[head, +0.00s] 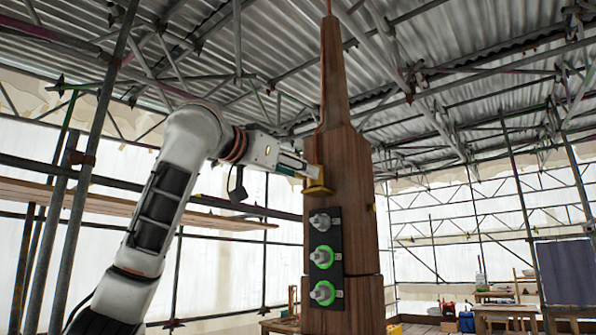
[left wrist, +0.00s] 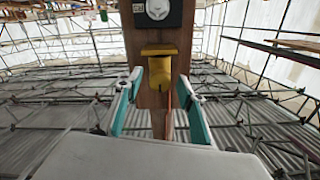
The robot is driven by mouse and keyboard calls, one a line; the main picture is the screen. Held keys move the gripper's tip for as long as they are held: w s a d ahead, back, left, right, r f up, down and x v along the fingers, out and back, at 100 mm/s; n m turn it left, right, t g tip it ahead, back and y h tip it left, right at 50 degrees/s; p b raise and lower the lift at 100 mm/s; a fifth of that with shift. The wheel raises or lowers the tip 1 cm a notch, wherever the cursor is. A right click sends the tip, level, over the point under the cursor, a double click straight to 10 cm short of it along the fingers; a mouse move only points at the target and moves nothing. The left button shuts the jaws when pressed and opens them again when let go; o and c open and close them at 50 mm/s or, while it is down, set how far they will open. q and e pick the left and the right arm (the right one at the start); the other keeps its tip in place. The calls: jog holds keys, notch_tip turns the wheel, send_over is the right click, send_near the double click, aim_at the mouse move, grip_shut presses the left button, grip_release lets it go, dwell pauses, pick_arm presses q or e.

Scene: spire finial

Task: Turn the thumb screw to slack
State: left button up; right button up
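A tall brown wooden spire (head: 345,230) stands upright in the middle of the head view. A yellow fitting (head: 317,187) projects from its left side; in the left wrist view the yellow fitting (left wrist: 160,70) sits between my fingers. A black panel (head: 337,221) below it carries a grey knob (head: 320,220) and two knobs with green rings, (head: 322,256) and (head: 322,292). I cannot tell which part is the thumb screw. My left gripper (head: 303,170) is at the yellow fitting. In the wrist view my left gripper (left wrist: 160,100) is open, its teal-padded fingers apart. My right gripper is out of view.
Scaffold poles (head: 85,170) and a plank deck (head: 215,218) stand at the left. A workbench (head: 500,308) with small items and a dark blue panel (head: 566,272) are at the far right. The air in front of the spire's right side is clear.

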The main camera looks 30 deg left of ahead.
pick_arm(q)
jog(key=s+a, duration=0.1)
jog(key=s, duration=1)
jog(key=shift+s, duration=0.3)
